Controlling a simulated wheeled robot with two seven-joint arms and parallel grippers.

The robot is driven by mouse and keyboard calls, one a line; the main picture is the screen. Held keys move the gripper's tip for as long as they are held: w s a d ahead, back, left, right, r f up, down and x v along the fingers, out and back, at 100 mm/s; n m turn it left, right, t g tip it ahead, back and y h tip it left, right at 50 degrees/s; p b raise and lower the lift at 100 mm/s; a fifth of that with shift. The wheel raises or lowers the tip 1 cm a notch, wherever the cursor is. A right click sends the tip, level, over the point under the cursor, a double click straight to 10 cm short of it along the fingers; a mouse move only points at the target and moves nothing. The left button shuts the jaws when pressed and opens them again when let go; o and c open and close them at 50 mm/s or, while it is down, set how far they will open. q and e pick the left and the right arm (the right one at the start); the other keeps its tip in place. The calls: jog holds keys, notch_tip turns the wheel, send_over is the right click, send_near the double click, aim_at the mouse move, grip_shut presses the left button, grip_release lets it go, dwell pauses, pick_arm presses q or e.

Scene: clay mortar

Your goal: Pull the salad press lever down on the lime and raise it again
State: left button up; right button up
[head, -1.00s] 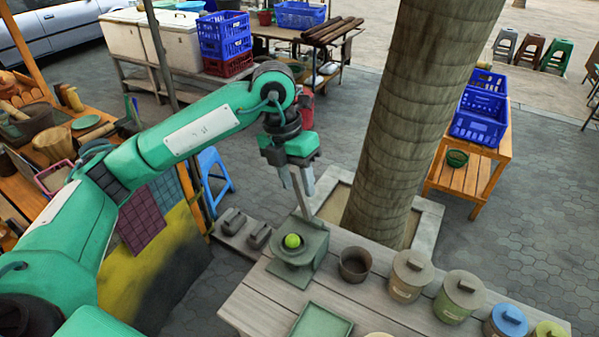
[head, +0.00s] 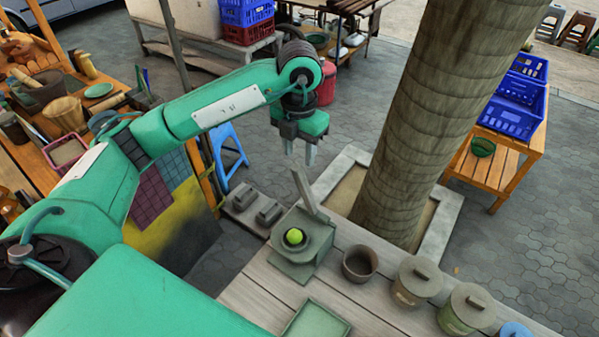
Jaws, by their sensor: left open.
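The salad press (head: 303,256) is a grey-green box at the back left of the wooden table. Its lever (head: 305,190) is a flat grey bar that stands up, tilted to the left at its top. The bright green lime (head: 294,236) sits in the round cup on top of the press. My left gripper (head: 300,157) is above the press at the top of the lever. Its fingers point down and are open. The lever's top end is close to the fingers; I cannot tell whether it is between them or touching. My right gripper is not in view.
A dark pot (head: 360,264) and lidded jars (head: 418,281) stand right of the press. A green tray (head: 316,322) lies in front. Two dark-handled blocks (head: 257,205) are behind left. A thick tree trunk (head: 434,120) rises close behind the table.

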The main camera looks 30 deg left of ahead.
aim_at(299, 164)
pick_arm(q)
notch_tip(299, 164, down, 5)
jog(key=shift+r+p, duration=0.1)
jog(key=shift+p, duration=0.9)
notch_tip(299, 164, down, 3)
jog(key=shift+f+p, duration=0.1)
jog(key=shift+p, duration=0.5)
jog(key=shift+f, duration=0.4)
grip_shut()
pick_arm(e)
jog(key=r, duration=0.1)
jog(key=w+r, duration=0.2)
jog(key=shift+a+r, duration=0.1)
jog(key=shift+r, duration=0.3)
